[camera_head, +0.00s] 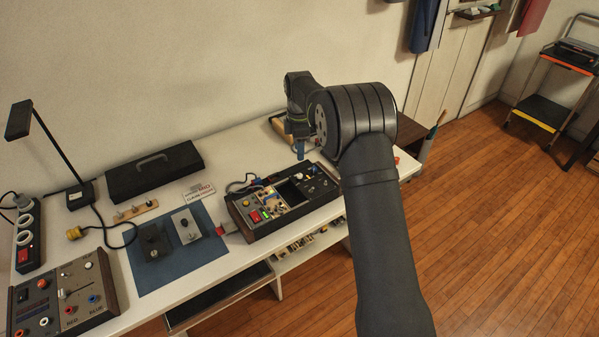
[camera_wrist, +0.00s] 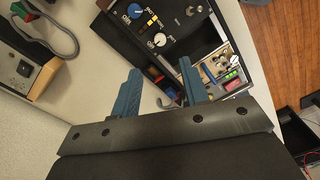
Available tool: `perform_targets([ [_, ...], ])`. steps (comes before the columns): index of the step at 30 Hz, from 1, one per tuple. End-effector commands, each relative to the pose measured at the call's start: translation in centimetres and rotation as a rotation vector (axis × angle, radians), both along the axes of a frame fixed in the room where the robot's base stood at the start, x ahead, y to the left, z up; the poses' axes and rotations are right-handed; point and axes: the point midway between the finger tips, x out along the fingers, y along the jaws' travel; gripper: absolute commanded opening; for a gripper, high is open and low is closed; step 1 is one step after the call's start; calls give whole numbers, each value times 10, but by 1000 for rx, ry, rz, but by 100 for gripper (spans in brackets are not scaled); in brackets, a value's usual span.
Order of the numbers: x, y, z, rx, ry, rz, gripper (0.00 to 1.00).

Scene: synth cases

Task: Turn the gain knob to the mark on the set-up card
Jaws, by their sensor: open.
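A dark wood-sided console (camera_head: 262,232) lies on the white bench, with small knobs at its right end. In the wrist view the console panel (camera_wrist: 176,14) shows a blue knob (camera_wrist: 135,11) and a white knob (camera_wrist: 160,40), each with a printed scale. I cannot read which is the gain knob. A white card (camera_head: 198,193) with dark and red print stands left of the console; its text and any mark are too small to read. My gripper (camera_head: 300,152) is above the console's far right part. In the wrist view its blue fingers (camera_wrist: 160,68) are apart and empty.
A black case (camera_head: 155,172), a lamp (camera_head: 50,145) and a blue mat (camera_head: 180,262) with small boxes lie left of the console. Another control box (camera_head: 62,292) is at the near left. My arm hides part of the bench's right end.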

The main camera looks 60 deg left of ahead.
Motion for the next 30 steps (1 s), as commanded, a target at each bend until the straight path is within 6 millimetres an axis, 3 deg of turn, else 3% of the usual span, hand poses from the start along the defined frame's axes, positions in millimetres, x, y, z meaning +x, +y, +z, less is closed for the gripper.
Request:
perform_targets([
  [6,-1,-2,-50,-2,1,-1,41],
  [13,-2,-3,-88,0,1,-1,41],
  [19,-2,-3,-102,2,0,-1,41],
  [27,-1,-3,-103,2,0,-1,41],
  [28,-1,-3,-103,2,0,-1,39],
  [30,-1,-3,-103,2,0,-1,25],
])
